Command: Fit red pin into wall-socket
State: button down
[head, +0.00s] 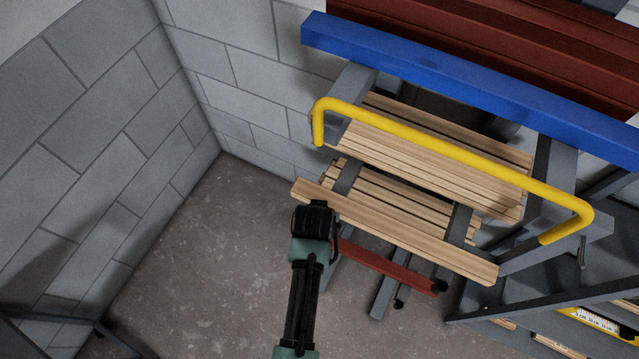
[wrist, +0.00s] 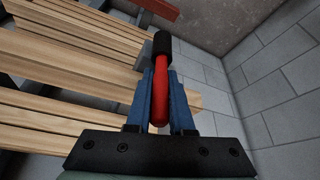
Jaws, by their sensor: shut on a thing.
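My gripper (wrist: 161,76) shows blue fingers in the wrist view, shut on the red pin (wrist: 159,104). The pin runs lengthwise between the fingers, its rounded red end near the palm. A black cylinder (wrist: 162,44) lies at its far end; I cannot tell whether it is part of the pin or a separate piece. In the head view my gripper (head: 315,218) is at the left end of the slatted rack, and the pin is hidden there. I cannot make out the wall-socket in either view.
A rack of wooden battens (head: 420,235) stands right of my gripper, with a yellow rail (head: 450,160) and a blue beam (head: 470,85) above. A red bar (head: 390,268) lies low beside it. Grey block walls (head: 95,160) meet in a corner.

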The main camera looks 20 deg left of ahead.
jog(key=shift+f, duration=0.15)
jog(key=c, duration=0.7)
grip_release()
jog(key=b+v, duration=0.1)
jog(key=v, duration=1.2)
jog(key=shift+w, duration=0.1)
